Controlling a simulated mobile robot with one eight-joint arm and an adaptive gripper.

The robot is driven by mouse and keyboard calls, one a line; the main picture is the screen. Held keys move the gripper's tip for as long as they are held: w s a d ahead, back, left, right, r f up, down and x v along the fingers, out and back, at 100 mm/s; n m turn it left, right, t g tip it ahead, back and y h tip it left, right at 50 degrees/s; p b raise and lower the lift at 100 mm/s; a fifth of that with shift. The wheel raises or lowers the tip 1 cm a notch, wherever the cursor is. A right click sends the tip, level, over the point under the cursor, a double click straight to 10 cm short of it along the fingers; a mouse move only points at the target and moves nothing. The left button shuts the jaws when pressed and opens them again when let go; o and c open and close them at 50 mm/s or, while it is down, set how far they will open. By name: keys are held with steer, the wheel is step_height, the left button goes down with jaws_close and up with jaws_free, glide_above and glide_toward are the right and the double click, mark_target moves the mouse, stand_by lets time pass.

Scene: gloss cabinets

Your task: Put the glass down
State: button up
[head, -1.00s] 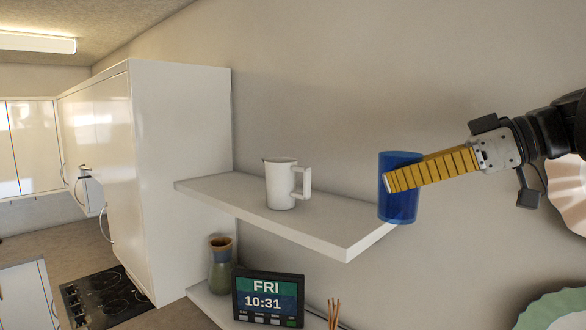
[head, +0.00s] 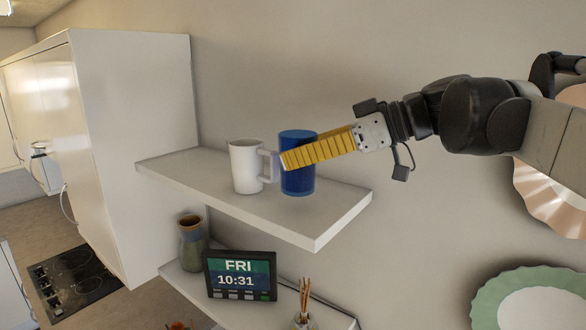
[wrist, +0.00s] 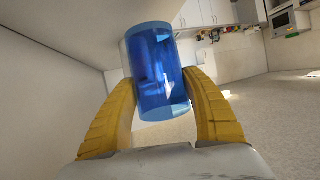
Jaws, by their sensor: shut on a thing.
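The blue glass (head: 298,184) is upright in the head view, at the white upper shelf (head: 335,212), right of a white mug (head: 245,168). My gripper (head: 286,160) is shut on the glass, coming in from the right with yellow ribbed fingers. In the wrist view the blue glass (wrist: 158,75) sits between both yellow fingers (wrist: 160,112). The glass's base appears at or just above the shelf surface; I cannot tell whether it touches. One fingertip hides part of the glass and lies very close to the mug's handle.
A lower shelf holds a vase (head: 192,243), a digital clock (head: 240,275) and a reed diffuser (head: 304,305). A tall white cabinet (head: 130,140) stands left. Decorative plates (head: 535,300) hang at right. The shelf's right front is clear.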

mark_target(298, 173)
steer(key=shift+f+p, duration=0.35)
steer(key=shift+f, duration=1.5)
steer(key=shift+f, duration=0.1)
steer(key=o, duration=1.3)
